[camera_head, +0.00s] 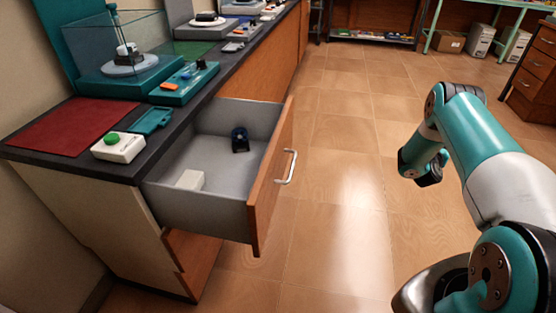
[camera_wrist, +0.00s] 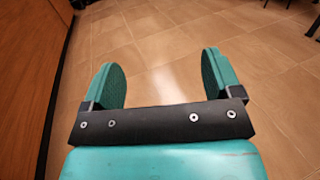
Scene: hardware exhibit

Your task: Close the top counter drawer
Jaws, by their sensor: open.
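The top counter drawer (camera_head: 274,172) is pulled well out from the dark-topped counter in the head view. It has a wooden front, a silver bar handle (camera_head: 288,167) and grey inner walls. A dark blue object (camera_head: 240,140) and a small white block (camera_head: 190,180) lie inside it. My gripper (camera_head: 430,177) is to the right of the drawer, apart from it, above the open floor. In the wrist view my gripper (camera_wrist: 162,82) shows two teal fingers spread wide with nothing between them.
The counter top holds a red mat (camera_head: 70,125), a white box with a green button (camera_head: 118,147) and a glass case (camera_head: 125,55). Tiled floor (camera_head: 345,150) lies clear between the drawer and my arm. A wooden cabinet (camera_head: 535,80) stands at the far right.

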